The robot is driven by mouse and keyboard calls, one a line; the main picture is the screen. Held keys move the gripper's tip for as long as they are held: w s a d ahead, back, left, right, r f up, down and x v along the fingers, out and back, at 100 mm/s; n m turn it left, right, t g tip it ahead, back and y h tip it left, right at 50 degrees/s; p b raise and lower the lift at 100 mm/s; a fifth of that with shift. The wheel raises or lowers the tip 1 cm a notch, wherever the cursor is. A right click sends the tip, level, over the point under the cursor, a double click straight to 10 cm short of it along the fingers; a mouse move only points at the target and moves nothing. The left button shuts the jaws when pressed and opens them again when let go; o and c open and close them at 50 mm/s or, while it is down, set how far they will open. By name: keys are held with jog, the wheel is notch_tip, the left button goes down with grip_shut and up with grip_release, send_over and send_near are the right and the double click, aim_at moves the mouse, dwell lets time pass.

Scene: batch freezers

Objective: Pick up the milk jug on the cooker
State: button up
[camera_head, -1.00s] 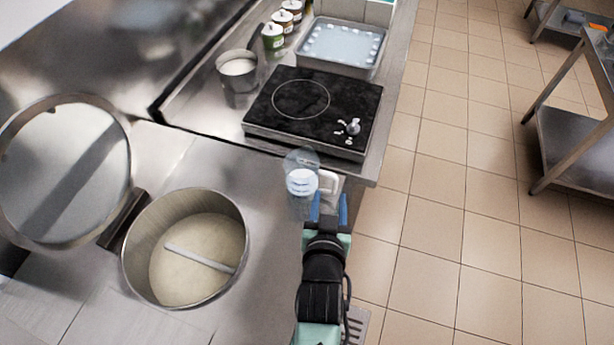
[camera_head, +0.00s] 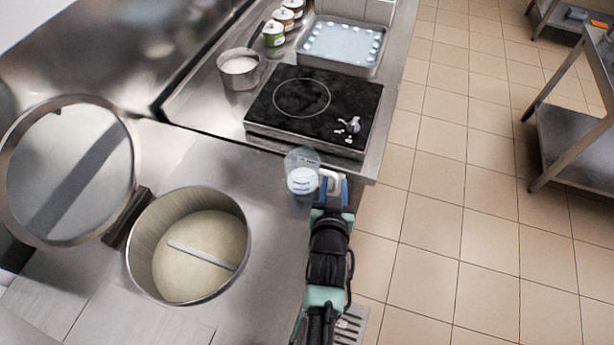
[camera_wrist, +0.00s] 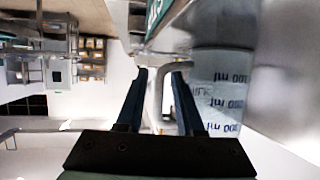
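The milk jug (camera_head: 302,180) is clear with white milk in it and a pale handle on its right side. It stands at the cooker's right front edge, just in front of the black hob. My gripper (camera_head: 335,186) is at the handle, with its blue fingers on either side of it in the head view. In the wrist view the jug (camera_wrist: 222,90), with blue volume marks, is to the right of the fingers. The fingers (camera_wrist: 160,72) are apart there, with the pale handle showing between them. I cannot tell whether they touch it.
A large open pot (camera_head: 140,245) with pale contents and a raised lid is at the left. The black hob (camera_head: 310,105), a metal jug (camera_head: 240,85), a tray (camera_head: 342,72) and several jars stand behind. The tiled floor (camera_head: 450,200) at right is clear.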

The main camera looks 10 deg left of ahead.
grip_shut()
dwell(1.2)
